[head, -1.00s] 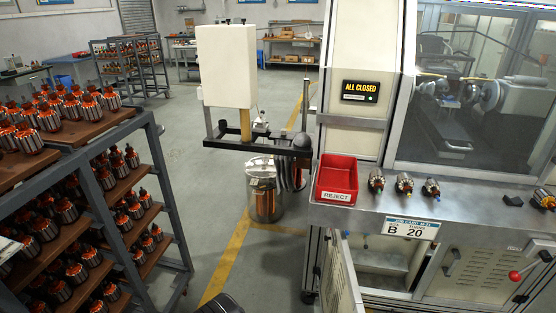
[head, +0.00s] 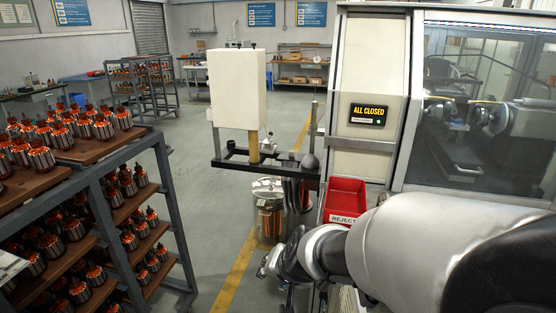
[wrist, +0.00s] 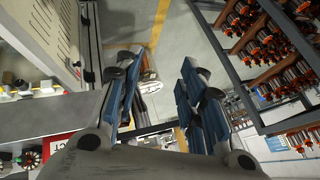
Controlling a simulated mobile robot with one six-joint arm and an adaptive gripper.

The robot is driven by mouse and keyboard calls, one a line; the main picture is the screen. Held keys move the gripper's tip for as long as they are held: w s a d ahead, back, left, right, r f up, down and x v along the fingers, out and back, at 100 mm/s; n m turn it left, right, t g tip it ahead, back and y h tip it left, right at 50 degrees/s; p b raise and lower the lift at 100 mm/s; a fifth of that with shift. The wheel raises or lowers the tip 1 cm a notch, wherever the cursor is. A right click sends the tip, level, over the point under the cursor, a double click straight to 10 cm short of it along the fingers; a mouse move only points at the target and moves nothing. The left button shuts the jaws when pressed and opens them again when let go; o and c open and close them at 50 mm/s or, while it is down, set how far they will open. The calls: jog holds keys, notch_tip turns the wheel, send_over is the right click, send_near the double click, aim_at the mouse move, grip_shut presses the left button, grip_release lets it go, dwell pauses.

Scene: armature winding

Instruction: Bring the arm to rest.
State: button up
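My arm reaches in from the lower right of the head view, over the front of the machine bench. My gripper (head: 272,264) is at its end, in front of the metal drum and left of the red reject bin. In the wrist view my gripper (wrist: 160,85) has its two blue-padded fingers apart, with nothing between them. The floor and part of the bench show beyond the fingers. My arm hides most of the bench top in the head view.
The red reject bin (head: 346,194) sits on the bench beside my arm. A metal drum (head: 268,222) stands on the floor behind my gripper. A rack of armatures (head: 164,190) is at left, with a clear aisle between. The machine's panel reads ALL CLOSED (head: 367,115).

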jog(key=s+d+r+n+h, duration=0.1)
jog(key=s+d, duration=0.3)
jog(key=s, duration=0.4)
jog(key=s+d+r+n+g+h, duration=0.1)
jog(key=s+d+r, duration=0.3)
jog(key=s, duration=0.4)
jog(key=s+d+r+n+g, duration=0.1)
jog(key=s+d+r, duration=0.2)
jog(key=s+d, duration=0.3)
jog(key=shift+s+d+n+h, duration=0.3)
jog(key=shift+s+h, duration=0.1)
jog(key=shift+s, duration=0.7)
